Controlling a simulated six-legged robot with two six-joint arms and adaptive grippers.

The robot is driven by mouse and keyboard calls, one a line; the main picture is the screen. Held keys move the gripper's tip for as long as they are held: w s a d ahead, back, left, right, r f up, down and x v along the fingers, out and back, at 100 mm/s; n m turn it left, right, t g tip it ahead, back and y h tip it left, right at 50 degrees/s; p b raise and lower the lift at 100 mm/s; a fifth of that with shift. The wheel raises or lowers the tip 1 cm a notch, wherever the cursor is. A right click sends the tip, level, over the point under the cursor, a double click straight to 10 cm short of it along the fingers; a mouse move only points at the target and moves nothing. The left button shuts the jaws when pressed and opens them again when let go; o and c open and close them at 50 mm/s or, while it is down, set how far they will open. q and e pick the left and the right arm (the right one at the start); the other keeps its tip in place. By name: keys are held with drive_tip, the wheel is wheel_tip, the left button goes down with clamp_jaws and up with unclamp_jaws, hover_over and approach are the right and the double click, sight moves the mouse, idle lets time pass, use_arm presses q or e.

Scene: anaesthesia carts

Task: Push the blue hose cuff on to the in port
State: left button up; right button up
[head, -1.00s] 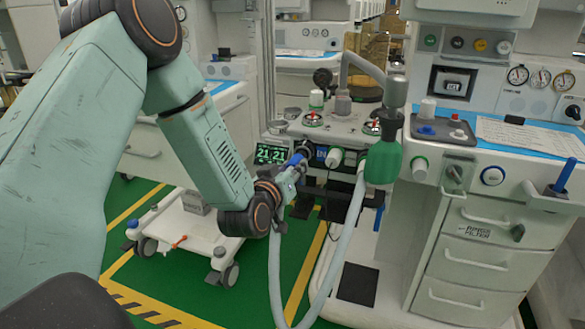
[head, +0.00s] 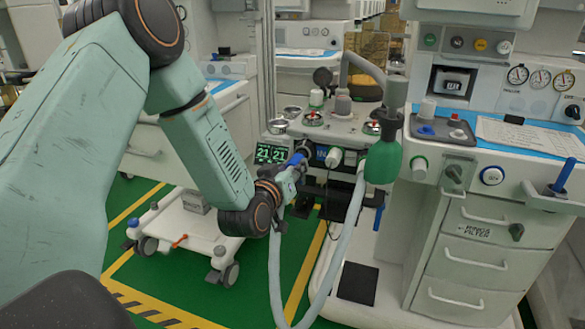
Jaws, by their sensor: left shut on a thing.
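The blue hose cuff (head: 297,158) is at the end of a pale grey hose (head: 274,265). My left gripper (head: 291,174) is shut on the cuff, in front of the anaesthesia machine's front block. The in port lies behind a blue label marked "IN" (head: 321,153), just right of the cuff. The cuff's tip is at a dark round fitting there; I cannot tell whether it sits over the port or only touches it. A second, white cuff (head: 334,158) sits on the port to the right, and its hose loops down. My right gripper is not in view.
A green bag (head: 383,161) hangs right of the ports. A small display (head: 270,153) is on the left of the block. A drawer cart (head: 470,240) stands at the right. A low white wheeled base (head: 185,232) is on the green floor.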

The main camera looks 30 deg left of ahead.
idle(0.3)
use_arm(q)
drive_tip(key=shift+x, duration=1.35)
drive_tip(key=o, duration=1.1)
drive_tip(key=shift+a+r, duration=0.1)
drive_tip(key=shift+r, duration=0.05)
drive_tip(key=v, duration=1.2)
